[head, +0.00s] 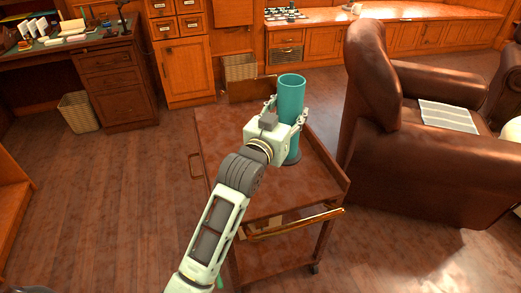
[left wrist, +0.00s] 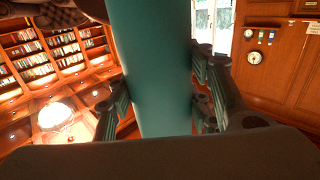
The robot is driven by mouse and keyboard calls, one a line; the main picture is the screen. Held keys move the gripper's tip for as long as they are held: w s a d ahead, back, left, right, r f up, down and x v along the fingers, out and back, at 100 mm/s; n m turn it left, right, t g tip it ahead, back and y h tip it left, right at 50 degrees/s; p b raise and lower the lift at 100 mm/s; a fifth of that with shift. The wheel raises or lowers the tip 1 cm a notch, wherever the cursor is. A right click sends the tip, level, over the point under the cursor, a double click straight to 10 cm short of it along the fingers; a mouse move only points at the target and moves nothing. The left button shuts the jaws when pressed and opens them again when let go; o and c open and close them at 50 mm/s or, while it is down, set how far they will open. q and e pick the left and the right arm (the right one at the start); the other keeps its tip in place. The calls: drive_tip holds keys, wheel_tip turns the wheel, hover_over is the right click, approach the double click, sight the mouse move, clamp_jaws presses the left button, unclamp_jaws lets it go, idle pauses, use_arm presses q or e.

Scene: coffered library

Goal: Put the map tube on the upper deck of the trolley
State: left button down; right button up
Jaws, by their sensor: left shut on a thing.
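The map tube (head: 291,98) is a teal cylinder standing upright over the upper deck (head: 235,165) of the brown wooden trolley. My left gripper (head: 287,112) is shut on the tube, with a finger on each side of it. In the left wrist view the tube (left wrist: 148,70) fills the middle between the fingers. The tube's lower end is near the deck's right side, with a dark patch around it. I cannot tell whether it touches the deck. My right gripper is not in view.
A brown leather armchair (head: 420,130) stands close on the right. A desk (head: 100,65) and a wicker basket (head: 78,112) are at the left. Floor left of the trolley is clear.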

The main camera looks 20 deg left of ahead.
use_arm(q)
drive_tip(key=w+a+f+b, duration=0.3)
drive_tip(key=w+a+f, duration=0.4)
drive_tip(key=f, duration=0.3)
drive_tip(key=shift+w+a+f, duration=0.3)
drive_tip(key=shift+a, duration=0.45)
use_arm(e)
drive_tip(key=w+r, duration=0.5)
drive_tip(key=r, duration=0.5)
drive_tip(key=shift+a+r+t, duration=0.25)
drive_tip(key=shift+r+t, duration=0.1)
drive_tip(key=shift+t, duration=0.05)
use_arm(q)
drive_tip(key=shift+f, duration=0.1)
drive_tip(key=c, duration=0.9)
unclamp_jaws()
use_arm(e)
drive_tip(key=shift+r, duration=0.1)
use_arm(q)
drive_tip(key=s+a+p, duration=0.1)
drive_tip(key=s+a, duration=0.1)
drive_tip(key=s, duration=0.9)
drive_tip(key=shift+s+p, duration=0.35)
drive_tip(key=shift+s, duration=0.05)
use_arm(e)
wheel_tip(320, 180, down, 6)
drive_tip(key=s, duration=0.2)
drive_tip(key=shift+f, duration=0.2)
